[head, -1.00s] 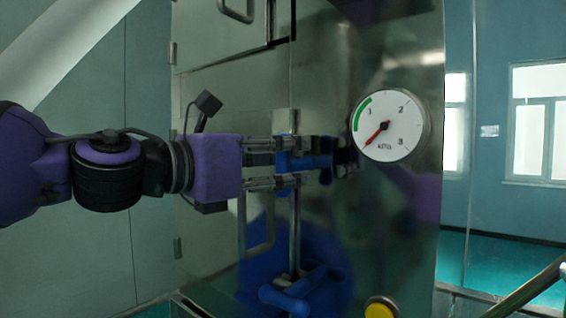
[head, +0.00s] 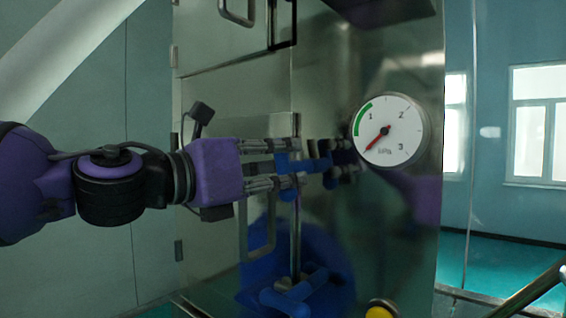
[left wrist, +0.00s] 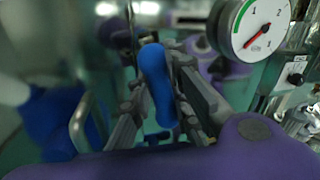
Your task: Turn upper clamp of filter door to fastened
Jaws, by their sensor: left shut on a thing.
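The upper clamp of the filter door is a blue handle (head: 291,164) on the steel front, left of the gauge. My left gripper (head: 299,162) comes in from the left and is shut on it, one finger above and one below the handle. In the left wrist view the blue handle (left wrist: 158,85) stands between the two grey fingers of my left gripper (left wrist: 170,95). The fingers hide part of the clamp. A lower blue clamp (head: 293,295) sits below on the same door seam. My right gripper is not in view.
A round white pressure gauge (head: 391,130) is close to the right of the clamp. A metal door handle (head: 258,228) stands below my left gripper. A yellow button (head: 381,309) is at the bottom. The steel panel reflects the gripper and clamp.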

